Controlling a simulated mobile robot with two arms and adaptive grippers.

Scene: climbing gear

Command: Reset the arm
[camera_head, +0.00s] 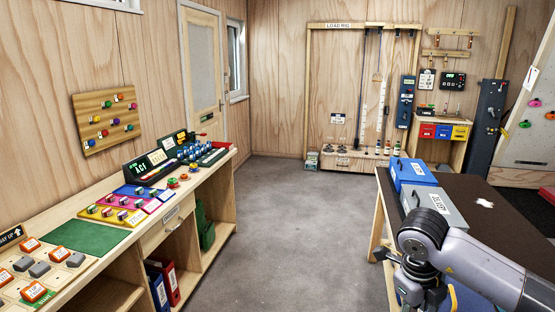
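My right arm (478,264) comes in from the lower right, over the near part of the dark-topped table (478,188). Its joint bends downward beside the table's left edge. The dark end of this arm, with my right gripper (418,288), hangs at the bottom edge of the picture. Its fingers are not clearly seen, so I cannot tell whether they are open or shut. Nothing can be made out in it. My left arm and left gripper are not in view.
A blue case (412,172) and a grey case (440,208) stand on the dark table, close to my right arm. A long wooden bench (120,226) with coloured trays runs along the left. The grey floor (290,215) between is clear.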

